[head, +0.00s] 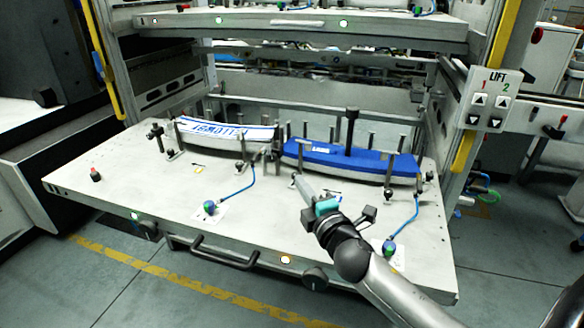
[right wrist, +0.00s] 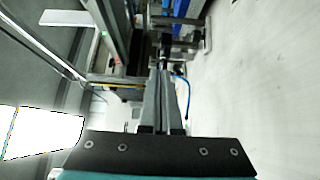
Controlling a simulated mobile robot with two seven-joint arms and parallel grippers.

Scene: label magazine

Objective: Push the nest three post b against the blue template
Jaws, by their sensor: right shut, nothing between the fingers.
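The blue template (head: 350,160) is a curved block with a blue top and pale side, lying on the right half of the tray (head: 130,185). Short dark posts stand around it, among them one at its left end (head: 272,156); which is nest three post b I cannot tell. My right gripper (head: 296,180) is shut and empty, just in front of the template's left end. In the right wrist view its fingers (right wrist: 162,85) point at a dark post fixture (right wrist: 165,42), with a blue strip beyond. Contact cannot be judged. My left gripper is not in view.
A white template with blue lettering (head: 225,133) lies to the left among more posts. Blue cables (head: 238,192) run to green-and-blue fittings on the tray. A higher shelf (head: 300,30) hangs above. The tray's front left is mostly clear.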

